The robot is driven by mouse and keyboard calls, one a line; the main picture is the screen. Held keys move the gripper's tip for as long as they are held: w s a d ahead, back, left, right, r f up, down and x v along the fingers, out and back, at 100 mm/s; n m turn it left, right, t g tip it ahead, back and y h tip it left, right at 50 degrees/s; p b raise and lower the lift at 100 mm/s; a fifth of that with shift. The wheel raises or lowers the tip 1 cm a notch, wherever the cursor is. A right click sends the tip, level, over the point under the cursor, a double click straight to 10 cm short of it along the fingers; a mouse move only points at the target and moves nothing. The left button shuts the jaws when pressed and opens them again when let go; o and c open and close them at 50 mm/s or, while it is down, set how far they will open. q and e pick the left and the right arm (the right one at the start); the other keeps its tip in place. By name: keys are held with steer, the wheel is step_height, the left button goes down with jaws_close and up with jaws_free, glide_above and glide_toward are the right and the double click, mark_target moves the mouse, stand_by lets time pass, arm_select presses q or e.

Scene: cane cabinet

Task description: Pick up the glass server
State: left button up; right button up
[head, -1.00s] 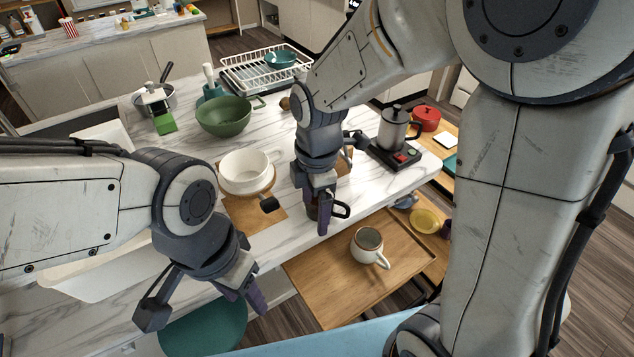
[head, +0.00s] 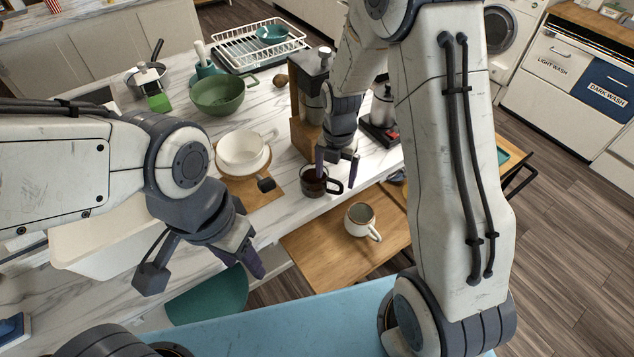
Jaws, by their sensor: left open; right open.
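The glass server (head: 312,183), dark with a black handle on its right, stands upright near the front edge of the marble counter. My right gripper (head: 337,168) is open and points down at the server from above and behind. One finger is beside the server's rim and the other is above the handle side; I cannot tell whether they touch it. The gripper holds nothing that I can see. My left gripper (head: 248,262) is open and empty, over the counter's front edge, to the left of the server and apart from it.
A white pot (head: 241,148) on a wooden board is left of the server. A wooden coffee stand (head: 305,138) is behind it. A white mug (head: 360,217) is on the lower wooden tray (head: 315,250). A green bowl (head: 218,97) and dish rack (head: 235,52) are further back.

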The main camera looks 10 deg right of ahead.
mark_target(337, 181)
steer(key=f, duration=0.1)
steer(key=f+p, duration=0.1)
steer(key=f, duration=0.1)
steer(key=shift+s+d+f+p, duration=0.1)
steer(key=shift+s+f+p, duration=0.15)
steer(key=shift+p, duration=0.05)
steer(key=shift+f, duration=0.6)
steer(key=shift+w, duration=0.1)
jaws_close()
